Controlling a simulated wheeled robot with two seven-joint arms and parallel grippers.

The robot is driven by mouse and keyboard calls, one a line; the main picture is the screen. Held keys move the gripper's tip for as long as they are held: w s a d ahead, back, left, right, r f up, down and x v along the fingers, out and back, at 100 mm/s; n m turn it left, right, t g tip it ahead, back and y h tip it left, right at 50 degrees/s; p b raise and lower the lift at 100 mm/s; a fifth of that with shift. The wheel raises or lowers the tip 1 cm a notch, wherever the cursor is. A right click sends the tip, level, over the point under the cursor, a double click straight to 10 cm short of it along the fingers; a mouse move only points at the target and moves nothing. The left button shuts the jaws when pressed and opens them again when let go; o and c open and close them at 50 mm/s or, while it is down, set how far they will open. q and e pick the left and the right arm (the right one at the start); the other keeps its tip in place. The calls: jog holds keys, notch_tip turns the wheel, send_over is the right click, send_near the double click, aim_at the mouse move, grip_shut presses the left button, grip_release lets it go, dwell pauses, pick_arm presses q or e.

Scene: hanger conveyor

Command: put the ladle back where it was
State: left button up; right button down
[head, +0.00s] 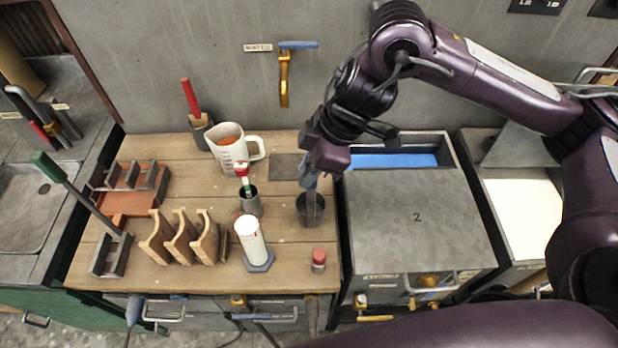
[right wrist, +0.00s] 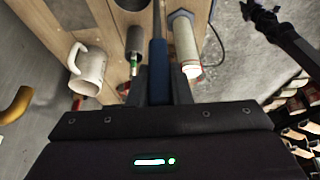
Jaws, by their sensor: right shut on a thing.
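My right gripper (head: 309,178) is shut on the blue handle of a long tool, likely the ladle (head: 312,208), over the right side of the wooden bench. In the right wrist view the blue handle (right wrist: 158,75) stands between the fingers, and its thin grey shaft runs on away from me. In the head view the shaft points down to a dark round cup (head: 303,213) near the bench's right edge. I cannot tell whether that cup is the ladle's bowl or a separate holder. My left gripper is not recognisable in either view.
A measuring jug (head: 228,152), a grey cup with a red-capped item (head: 250,203), a white cylinder (head: 250,243) and a small red-topped jar (head: 319,261) stand nearby. A yellow tap (head: 284,85) projects from the wall.

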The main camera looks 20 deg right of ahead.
notch_tip(320, 180, down, 3)
jog(key=shift+f, duration=0.1)
dwell(0.3)
jog(key=c, duration=1.3)
grip_release()
jog(key=shift+b, duration=0.3)
jog(key=shift+r, duration=0.2)
jog(key=p+v, duration=0.1)
jog(key=v, duration=1)
jog(key=shift+s+d+r+p, duration=0.15)
jog(key=shift+d+r+p, duration=0.05)
jog(key=shift+r+p, duration=0.15)
